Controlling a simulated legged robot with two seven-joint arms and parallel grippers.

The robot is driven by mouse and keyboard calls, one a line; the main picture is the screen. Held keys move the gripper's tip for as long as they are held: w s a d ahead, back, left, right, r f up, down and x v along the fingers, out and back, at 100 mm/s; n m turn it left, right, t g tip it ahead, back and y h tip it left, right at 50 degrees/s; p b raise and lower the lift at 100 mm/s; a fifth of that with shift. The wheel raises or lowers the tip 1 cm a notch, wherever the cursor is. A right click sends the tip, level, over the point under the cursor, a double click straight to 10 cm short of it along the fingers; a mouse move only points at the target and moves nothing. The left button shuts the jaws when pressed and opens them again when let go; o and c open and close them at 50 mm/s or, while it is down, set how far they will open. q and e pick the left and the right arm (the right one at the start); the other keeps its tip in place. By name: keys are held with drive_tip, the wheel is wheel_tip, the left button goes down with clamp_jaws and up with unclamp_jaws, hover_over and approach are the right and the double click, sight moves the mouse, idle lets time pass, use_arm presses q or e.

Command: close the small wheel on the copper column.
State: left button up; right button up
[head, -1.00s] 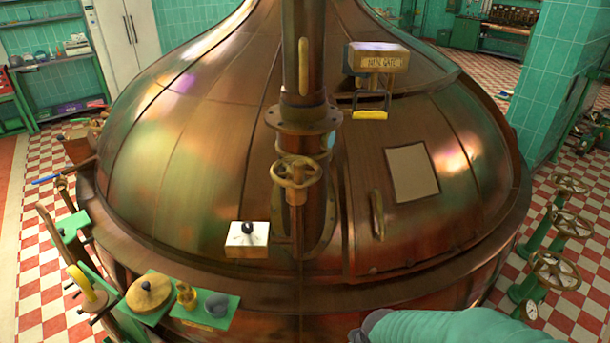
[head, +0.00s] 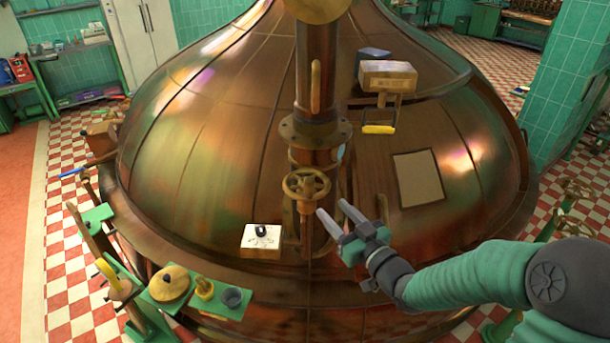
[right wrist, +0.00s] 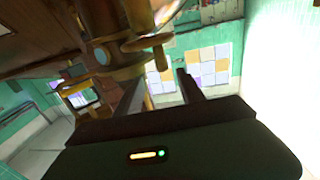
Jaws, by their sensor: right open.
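The small brass wheel (head: 306,185) sits on a short stem at the front of the copper column (head: 319,92), low on the kettle dome. My right gripper (head: 331,208) comes in from the right, its two pale fingers apart and empty. In the head view its fingertips are just right of and below the wheel, seemingly apart from it; the depth between them is hard to judge. In the right wrist view my gripper's dark fingers (right wrist: 160,82) are spread, and brass parts (right wrist: 150,42) show beyond them, too close and blurred to name surely. My left gripper is out of view.
A white-topped box (head: 261,240) with a black knob stands left of the wheel. A brass handle sign box (head: 388,76) is up right, above a tan plate (head: 418,178).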

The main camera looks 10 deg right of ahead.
drive_tip(key=p+x, duration=0.3)
drive_tip(key=x, duration=1.2)
drive_tip(key=shift+f, duration=0.15)
clamp_jaws()
idle(0.5)
